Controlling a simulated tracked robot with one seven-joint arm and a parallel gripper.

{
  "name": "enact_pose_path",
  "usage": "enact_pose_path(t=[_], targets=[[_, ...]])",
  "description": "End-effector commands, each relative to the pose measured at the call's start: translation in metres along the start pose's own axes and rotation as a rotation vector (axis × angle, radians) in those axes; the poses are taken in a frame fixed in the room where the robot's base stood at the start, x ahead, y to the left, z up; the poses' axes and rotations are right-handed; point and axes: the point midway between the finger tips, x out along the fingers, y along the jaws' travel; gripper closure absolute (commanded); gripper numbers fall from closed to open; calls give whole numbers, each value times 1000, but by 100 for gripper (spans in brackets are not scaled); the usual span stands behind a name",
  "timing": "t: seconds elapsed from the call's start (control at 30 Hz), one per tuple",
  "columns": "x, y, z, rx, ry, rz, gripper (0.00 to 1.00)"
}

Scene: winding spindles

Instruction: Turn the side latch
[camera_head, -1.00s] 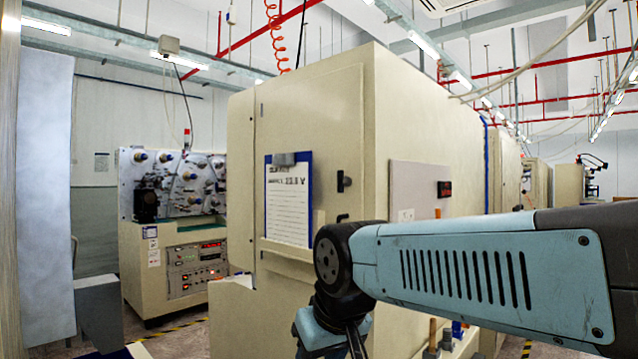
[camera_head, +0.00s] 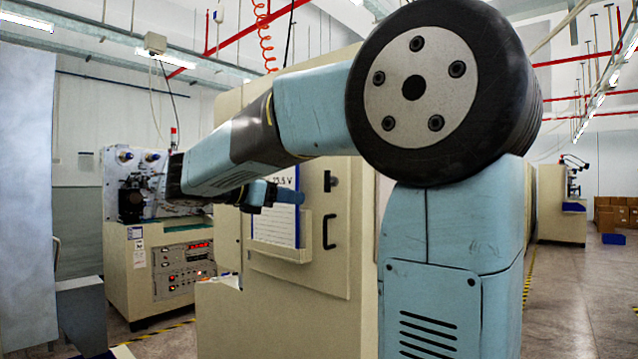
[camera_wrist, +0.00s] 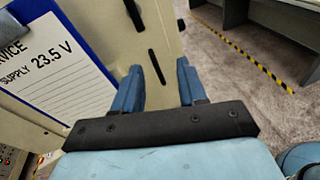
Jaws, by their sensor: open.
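The cream cabinet (camera_head: 345,285) has a door with a small black latch (camera_head: 330,181) near its right edge and a black bar handle (camera_head: 329,231) below it. In the wrist view the black latch (camera_wrist: 134,14) is at the top, cut by the frame edge, and the bar handle (camera_wrist: 157,66) shows between my fingers in the picture. My gripper (camera_wrist: 160,80) is open and empty, with two blue fingers facing the door. The distance to the door is hard to tell. In the head view my forearm crosses in front of the cabinet and hides its upper part.
A clipboard sheet (camera_wrist: 60,65) with a blue border hangs on the door, left of the handle. A machine with spindles (camera_head: 155,250) stands at the left. A grey panel (camera_head: 25,200) is at the far left. Open floor (camera_head: 590,290) lies at the right.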

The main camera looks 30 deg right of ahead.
Motion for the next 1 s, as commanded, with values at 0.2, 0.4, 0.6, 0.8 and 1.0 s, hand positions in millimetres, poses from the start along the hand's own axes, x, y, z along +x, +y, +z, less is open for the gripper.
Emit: enact_pose_path(t=[0.2,0.4,0.6,0.8,1.0], targets=[[-15,31,21,-112,-141,-1,58],[-4,34,26,-124,-159,-4,58],[28,33,31,-123,-158,-5,58],[63,33,36,-123,-157,-6,58],[95,33,41,-123,-156,-5,58]])
